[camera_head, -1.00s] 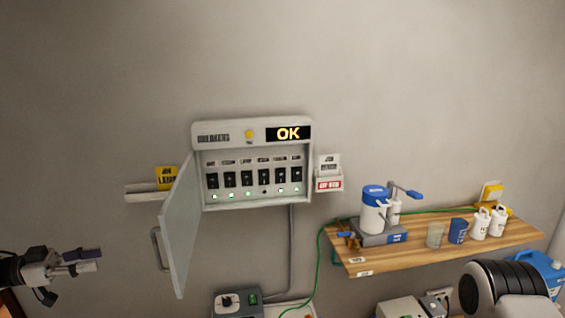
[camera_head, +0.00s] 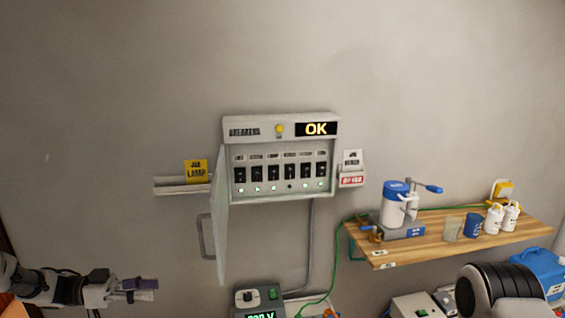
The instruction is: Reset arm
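My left gripper (camera_head: 134,291) is at the lower left, in front of the wall and left of the open cabinet door (camera_head: 221,225). A dark purple piece shows at its fingertips; I cannot tell if this is a finger pad or a held thing, nor whether the fingers are closed. A ribbed black and white part of my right arm (camera_head: 505,290) shows at the lower right, but the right gripper is out of view. The breaker cabinet (camera_head: 230,128) on the wall reads OK, with a row of black switches and small lights, mostly green.
A wooden shelf (camera_head: 465,240) at the right holds a blue-and-white device (camera_head: 392,210), cups and white bottles. A yellow card (camera_head: 196,171) stands on a small ledge (camera_head: 180,187). A display box (camera_head: 258,298) sits below the cabinet. A green cable (camera_head: 335,262) hangs nearby.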

